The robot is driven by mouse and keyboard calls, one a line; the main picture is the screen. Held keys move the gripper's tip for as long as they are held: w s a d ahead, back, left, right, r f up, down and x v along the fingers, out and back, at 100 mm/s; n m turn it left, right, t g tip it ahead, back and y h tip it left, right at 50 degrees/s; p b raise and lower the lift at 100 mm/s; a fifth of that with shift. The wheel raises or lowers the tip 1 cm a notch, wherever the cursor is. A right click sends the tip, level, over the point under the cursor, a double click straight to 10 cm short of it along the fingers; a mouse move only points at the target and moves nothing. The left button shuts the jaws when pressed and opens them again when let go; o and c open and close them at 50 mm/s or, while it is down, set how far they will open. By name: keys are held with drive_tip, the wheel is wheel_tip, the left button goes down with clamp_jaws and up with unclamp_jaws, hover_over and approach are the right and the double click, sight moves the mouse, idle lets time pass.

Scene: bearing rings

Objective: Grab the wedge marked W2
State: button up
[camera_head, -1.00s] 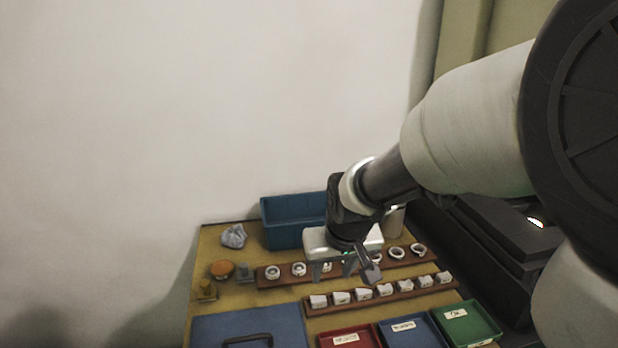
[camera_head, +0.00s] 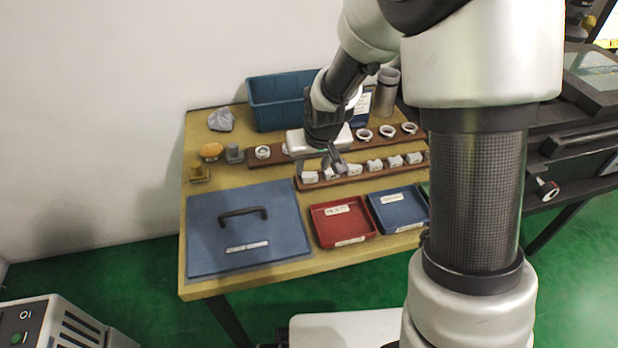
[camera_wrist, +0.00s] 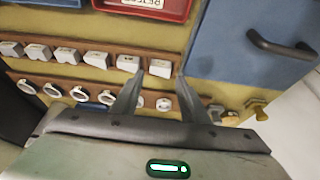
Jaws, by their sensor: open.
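Several small whitish wedges stand in a row on a brown wooden rack (camera_head: 344,179). The marks on them are too small to read, so I cannot tell which is W2. The leftmost wedge (camera_head: 309,177) in the head view appears to be the rightmost wedge (camera_wrist: 160,68) in the wrist view. My gripper (camera_head: 335,162) is over the left part of the rack and hides part of the row. In the wrist view my gripper (camera_wrist: 161,75) is open, with the end wedge showing between its fingertips; the gap in height is unclear. Nothing is held.
Behind is a second rack (camera_head: 278,160) with bearing rings (camera_head: 386,131). A red tray (camera_head: 343,221), a blue tray (camera_head: 399,209) and a blue panel with a handle (camera_head: 210,205) lie in front. A blue bin (camera_head: 281,101) and a grey cylinder (camera_head: 387,92) stand at the back.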

sight(310, 174)
drive_tip(key=b+x, duration=0.1)
drive_tip(key=x, duration=0.3)
drive_tip(key=shift+w+f, duration=0.1)
drive_tip(key=shift+f, duration=0.3)
drive_tip(key=c, duration=0.9)
